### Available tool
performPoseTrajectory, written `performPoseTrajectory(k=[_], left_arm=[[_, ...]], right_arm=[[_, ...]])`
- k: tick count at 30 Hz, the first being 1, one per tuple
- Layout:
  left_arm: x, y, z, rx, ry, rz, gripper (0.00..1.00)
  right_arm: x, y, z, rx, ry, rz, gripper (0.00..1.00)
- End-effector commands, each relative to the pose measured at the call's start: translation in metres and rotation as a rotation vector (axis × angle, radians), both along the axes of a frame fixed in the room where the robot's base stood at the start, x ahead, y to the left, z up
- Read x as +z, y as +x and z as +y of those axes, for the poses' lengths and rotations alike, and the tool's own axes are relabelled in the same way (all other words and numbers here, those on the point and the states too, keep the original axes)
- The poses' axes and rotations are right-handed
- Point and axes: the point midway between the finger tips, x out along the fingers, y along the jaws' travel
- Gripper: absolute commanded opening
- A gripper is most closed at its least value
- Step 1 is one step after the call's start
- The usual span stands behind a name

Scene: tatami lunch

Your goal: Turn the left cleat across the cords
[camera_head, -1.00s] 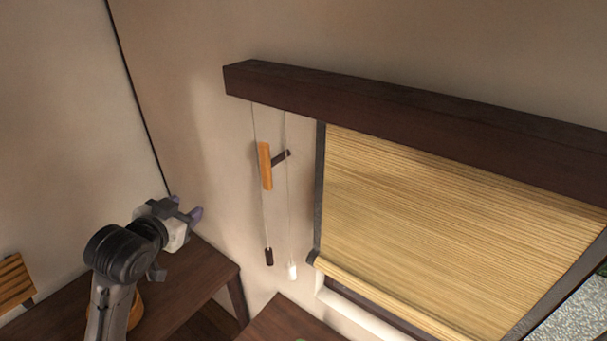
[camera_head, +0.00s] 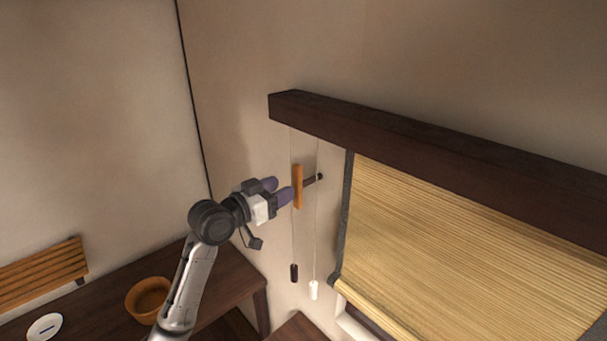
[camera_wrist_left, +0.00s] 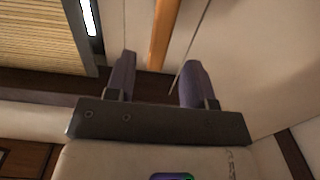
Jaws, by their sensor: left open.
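The left cleat (camera_head: 298,186) is an orange wooden bar, standing upright on a dark peg (camera_head: 313,180) by the wall, left of the blind. Two thin pale cords hang near it, one ending in a dark tassel (camera_head: 294,272), the other in a white tassel (camera_head: 314,290). My left gripper (camera_head: 280,189) is open, its purple-grey fingertips close to the cleat's left side in the head view. In the left wrist view, the cleat (camera_wrist_left: 163,35) runs up ahead of the gap between the open fingers (camera_wrist_left: 160,72); contact cannot be told. My right gripper is out of view.
A woven blind (camera_head: 450,240) hangs under a dark headrail (camera_head: 420,145) at the right. Below my left arm is a dark table (camera_head: 225,275) with a brown bowl (camera_head: 147,298); a white dish (camera_head: 44,327) lies at the lower left. The wall left of the cords is bare.

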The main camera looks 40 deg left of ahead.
Motion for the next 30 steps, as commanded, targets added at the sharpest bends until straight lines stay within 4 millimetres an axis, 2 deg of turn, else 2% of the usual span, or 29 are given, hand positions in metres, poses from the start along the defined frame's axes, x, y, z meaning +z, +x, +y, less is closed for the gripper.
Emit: performPoseTrajectory(k=[6, 12, 19, 29, 30], left_arm=[[0.002, 0.039, -0.006, 0.0, -0.004, 0.002, 0.49], [0.002, 0.063, -0.01, 0.0, -0.002, 0.001, 0.49], [0.0, 0.076, -0.012, 0.001, 0.0, 0.002, 0.49], [0.0, 0.078, -0.012, 0.001, 0.0, 0.001, 0.49], [0.0, 0.078, -0.012, 0.001, 0.0, 0.002, 0.46]], right_arm=[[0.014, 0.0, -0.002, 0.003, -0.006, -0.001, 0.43], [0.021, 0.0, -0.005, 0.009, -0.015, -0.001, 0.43], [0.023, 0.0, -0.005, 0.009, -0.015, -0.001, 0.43], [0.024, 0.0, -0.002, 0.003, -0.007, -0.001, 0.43], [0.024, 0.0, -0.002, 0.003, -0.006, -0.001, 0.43]])
